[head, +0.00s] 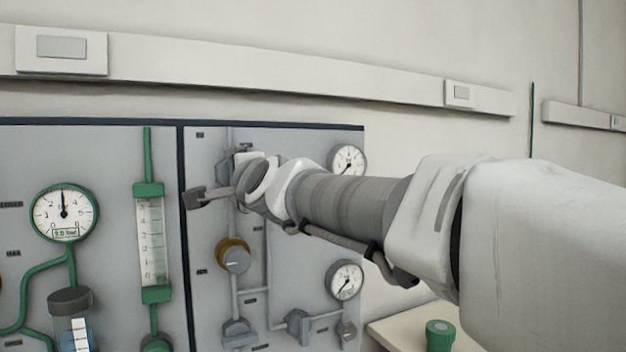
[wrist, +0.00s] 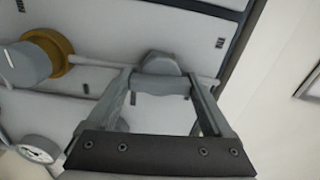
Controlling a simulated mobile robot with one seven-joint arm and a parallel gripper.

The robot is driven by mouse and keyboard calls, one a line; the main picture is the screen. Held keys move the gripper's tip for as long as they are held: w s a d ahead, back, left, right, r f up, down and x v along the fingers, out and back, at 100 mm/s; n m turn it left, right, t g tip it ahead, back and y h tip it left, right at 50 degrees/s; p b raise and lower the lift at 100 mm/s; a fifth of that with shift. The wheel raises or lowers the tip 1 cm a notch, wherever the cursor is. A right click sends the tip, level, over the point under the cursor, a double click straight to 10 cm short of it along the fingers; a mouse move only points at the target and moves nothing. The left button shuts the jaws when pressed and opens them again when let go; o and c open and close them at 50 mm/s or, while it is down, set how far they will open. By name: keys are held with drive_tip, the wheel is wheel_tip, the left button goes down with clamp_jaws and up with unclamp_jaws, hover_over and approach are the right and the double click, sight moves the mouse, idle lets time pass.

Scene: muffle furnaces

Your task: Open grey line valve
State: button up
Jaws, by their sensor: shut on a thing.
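My gripper (wrist: 165,84) is at the upper part of the grey-piped panel. In the wrist view its two fingers reach up on either side of a grey valve handle (wrist: 160,64), and it is shut on that handle. In the head view my gripper (head: 243,163) covers most of this valve, so its handle angle is hard to tell. Grey pipe (head: 235,283) runs down the panel below it. A brass-collared grey knob (head: 235,257) sits lower on the same line. It also shows at the left of the wrist view (wrist: 35,62).
Another grey valve (head: 238,333) is near the panel bottom. Two round gauges (head: 348,160) (head: 346,280) are at the panel's right edge, close to my arm. The green-piped panel (head: 105,170) with a flow tube (head: 151,240) is on the left. A green-capped item (head: 439,334) stands on the bench.

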drive_tip(key=shift+m, duration=0.7)
drive_tip(key=o, duration=1.1)
drive_tip(key=shift+o, duration=0.2)
drive_tip(key=v, duration=1.7)
drive_tip(key=shift+s, duration=0.2)
